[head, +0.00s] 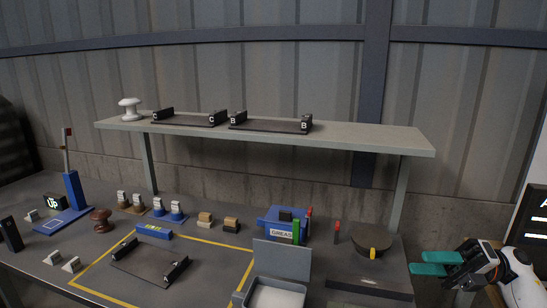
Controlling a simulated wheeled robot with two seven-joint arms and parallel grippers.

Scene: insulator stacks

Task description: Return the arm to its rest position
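My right gripper (417,262) is at the right of the head view, in front of the bench's right end. Its two teal fingers point left, with a narrow gap between them and nothing held. The white and dark wrist of my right arm (515,275) comes in from the right edge. My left gripper and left arm are not in view.
A raised shelf (350,137) carries a white insulator (130,108) and two dark racks. The bench below holds a dark rack (150,262) inside yellow lines, a brown insulator (101,218), a blue grease box (283,224) and a brown round object (372,240) left of my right gripper.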

